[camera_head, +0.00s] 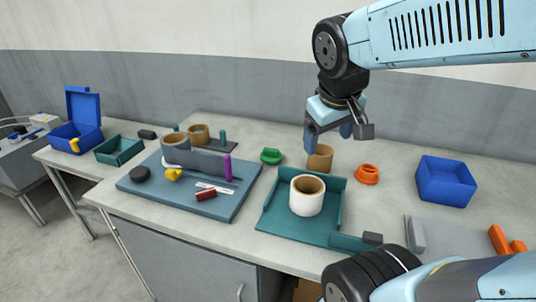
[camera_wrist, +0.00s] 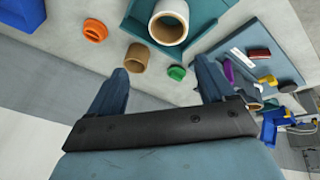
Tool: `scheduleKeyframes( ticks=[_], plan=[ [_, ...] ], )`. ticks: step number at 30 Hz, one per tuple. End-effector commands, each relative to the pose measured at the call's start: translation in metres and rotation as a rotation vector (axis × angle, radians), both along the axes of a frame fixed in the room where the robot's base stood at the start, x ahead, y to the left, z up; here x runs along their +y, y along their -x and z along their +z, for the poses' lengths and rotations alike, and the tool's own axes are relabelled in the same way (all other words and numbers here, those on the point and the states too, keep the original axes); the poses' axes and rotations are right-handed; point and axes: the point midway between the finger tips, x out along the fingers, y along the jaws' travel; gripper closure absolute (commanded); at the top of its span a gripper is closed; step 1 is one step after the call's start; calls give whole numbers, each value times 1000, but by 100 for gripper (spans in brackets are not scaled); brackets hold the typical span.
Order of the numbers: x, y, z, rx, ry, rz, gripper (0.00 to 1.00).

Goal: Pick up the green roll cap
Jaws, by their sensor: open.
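The green roll cap (camera_head: 271,156) lies on the table behind the teal tray, to the left of a brown cardboard ring. It also shows in the wrist view (camera_wrist: 177,72), between the directions of my two fingers and nearer the right one. My gripper (camera_head: 338,143) is open and empty, above the table and to the right of the cap in the head view. In the wrist view, both fingers of my gripper (camera_wrist: 160,66) are spread apart, touching nothing I can see.
The brown ring (camera_head: 320,158) stands beside the cap. A teal tray (camera_head: 334,213) holds a white roll (camera_head: 307,197). An orange cap (camera_head: 367,174) and blue bin (camera_head: 445,182) lie right. A blue board (camera_head: 150,184) with several items lies left.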

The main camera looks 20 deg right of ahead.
Motion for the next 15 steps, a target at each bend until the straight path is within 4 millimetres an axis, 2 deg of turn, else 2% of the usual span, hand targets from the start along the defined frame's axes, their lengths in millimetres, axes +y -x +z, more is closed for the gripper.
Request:
scheduleKeyframes(
  ticks=[1, 3, 15],
  plan=[
    [-4, -7, -8, 40, 54, 39, 12],
    [-11, -15, -16, 84, 130, 91, 6],
    [-37, -70, -56, 312, 565, 441, 6]
  ],
)
